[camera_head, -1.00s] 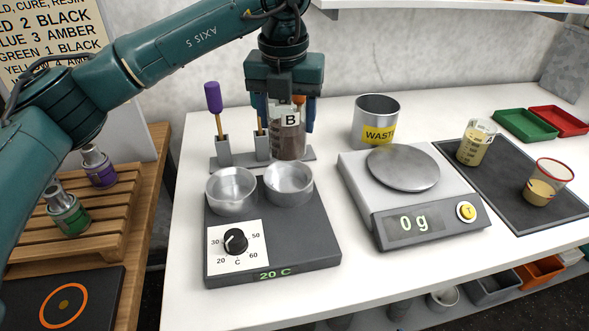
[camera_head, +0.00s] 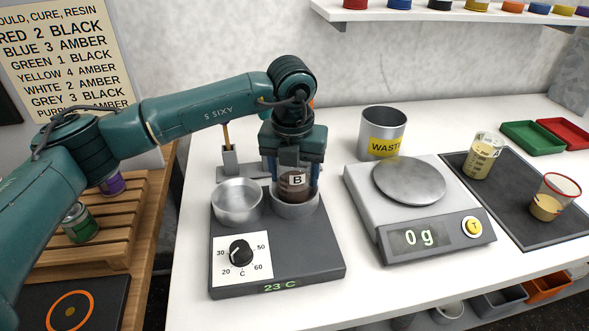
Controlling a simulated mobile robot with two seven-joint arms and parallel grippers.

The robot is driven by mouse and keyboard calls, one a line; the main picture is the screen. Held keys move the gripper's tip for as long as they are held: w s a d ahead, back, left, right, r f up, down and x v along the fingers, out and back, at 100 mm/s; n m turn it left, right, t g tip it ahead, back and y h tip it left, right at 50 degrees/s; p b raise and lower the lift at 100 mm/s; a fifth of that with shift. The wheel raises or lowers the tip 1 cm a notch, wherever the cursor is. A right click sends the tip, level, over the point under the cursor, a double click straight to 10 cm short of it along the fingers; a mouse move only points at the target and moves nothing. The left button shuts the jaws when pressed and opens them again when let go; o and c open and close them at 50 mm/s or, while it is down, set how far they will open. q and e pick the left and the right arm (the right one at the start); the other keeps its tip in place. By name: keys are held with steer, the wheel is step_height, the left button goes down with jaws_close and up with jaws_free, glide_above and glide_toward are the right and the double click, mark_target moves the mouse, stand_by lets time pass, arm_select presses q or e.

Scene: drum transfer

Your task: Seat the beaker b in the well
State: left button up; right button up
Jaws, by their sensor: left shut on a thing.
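Beaker b (camera_head: 293,190) is a clear beaker with a white "B" label and dark brown contents. My left gripper (camera_head: 294,180) is shut on it from above, with blue fingers on both sides. The beaker's lower part is inside the right-hand well (camera_head: 296,209) of the dark heating block (camera_head: 310,258), and the well's rim hides its bottom. I cannot tell whether it touches the well floor. The left-hand well (camera_head: 237,202) is empty. The block's display reads 23 C. My right gripper is not in view.
A tool rack (camera_head: 231,162) stands behind the block. A scale (camera_head: 419,205) reading 0 g and a waste can (camera_head: 382,134) are to the right. Two beakers with pale contents (camera_head: 482,158) (camera_head: 551,199) stand on a dark mat (camera_head: 512,216). The table front is clear.

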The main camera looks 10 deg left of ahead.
arm_select(q)
steer(key=shift+f, duration=0.15)
steer(key=o, duration=1.1)
steer(key=shift+r, duration=0.2)
steer(key=r, duration=0.4)
steer(key=s+r+b, duration=0.1)
steer(key=r, duration=0.7)
steer(key=shift+s, duration=0.25)
